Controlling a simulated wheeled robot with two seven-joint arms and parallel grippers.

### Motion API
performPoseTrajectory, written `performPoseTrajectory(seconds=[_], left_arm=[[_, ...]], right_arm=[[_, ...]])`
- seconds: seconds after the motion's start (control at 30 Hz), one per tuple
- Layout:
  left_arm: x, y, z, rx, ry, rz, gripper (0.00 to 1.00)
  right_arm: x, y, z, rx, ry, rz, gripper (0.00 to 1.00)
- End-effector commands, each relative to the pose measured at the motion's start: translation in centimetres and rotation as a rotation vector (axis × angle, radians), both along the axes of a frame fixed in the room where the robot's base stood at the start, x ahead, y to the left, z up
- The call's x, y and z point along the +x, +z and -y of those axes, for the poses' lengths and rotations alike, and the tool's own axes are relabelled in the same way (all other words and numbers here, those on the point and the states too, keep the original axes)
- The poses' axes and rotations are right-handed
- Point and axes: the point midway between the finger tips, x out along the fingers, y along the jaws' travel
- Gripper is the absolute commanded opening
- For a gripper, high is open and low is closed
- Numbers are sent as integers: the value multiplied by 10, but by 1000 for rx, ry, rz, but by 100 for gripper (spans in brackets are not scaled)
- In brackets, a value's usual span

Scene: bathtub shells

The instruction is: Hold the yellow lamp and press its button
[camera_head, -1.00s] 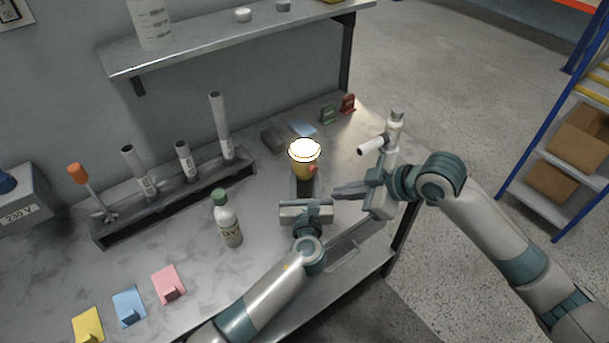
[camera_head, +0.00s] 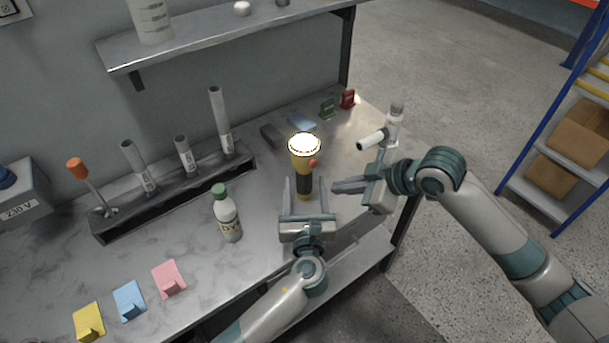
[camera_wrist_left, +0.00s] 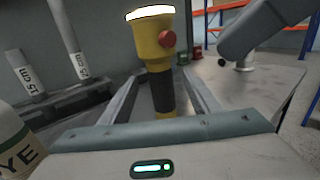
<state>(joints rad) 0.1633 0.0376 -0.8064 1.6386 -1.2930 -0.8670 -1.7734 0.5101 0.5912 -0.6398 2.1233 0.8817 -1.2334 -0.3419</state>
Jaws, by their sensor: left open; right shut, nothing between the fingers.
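The yellow lamp (camera_head: 304,158) stands upright on the bench, its top glowing white, with a dark grip below and a red button (camera_head: 313,162) on its right side. In the left wrist view the lamp (camera_wrist_left: 152,45) and its red button (camera_wrist_left: 167,39) are close ahead. My left gripper (camera_head: 304,187) is open, its two fingers on either side of the dark grip with gaps visible in the wrist view. My right gripper (camera_head: 334,187) is shut and empty, just right of the lamp and apart from it.
A white bottle with green cap (camera_head: 227,214) stands to the left. A rack with tubes (camera_head: 170,195) is behind it. Yellow, blue and pink holders (camera_head: 168,279) lie front left. A white fixture (camera_head: 392,130) stands behind my right gripper. A shelf (camera_head: 215,38) hangs above.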

Motion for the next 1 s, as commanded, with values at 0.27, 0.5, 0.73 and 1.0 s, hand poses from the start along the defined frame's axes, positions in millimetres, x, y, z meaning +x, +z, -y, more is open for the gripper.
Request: performPoseTrajectory(seconds=[0.27, 0.5, 0.73, 1.0], left_arm=[[-46, -1, 2, -1, 0, -2, 57], [-60, 0, 2, 0, 0, 0, 57], [-60, 0, 2, 0, 1, 0, 57], [-60, 0, 2, 0, 1, 0, 57]], right_arm=[[0, 0, 0, 0, 0, 0, 0], [0, 0, 0, 0, 0, 0, 0], [0, 0, 0, 0, 0, 0, 0], [0, 0, 0, 0, 0, 0, 0]])
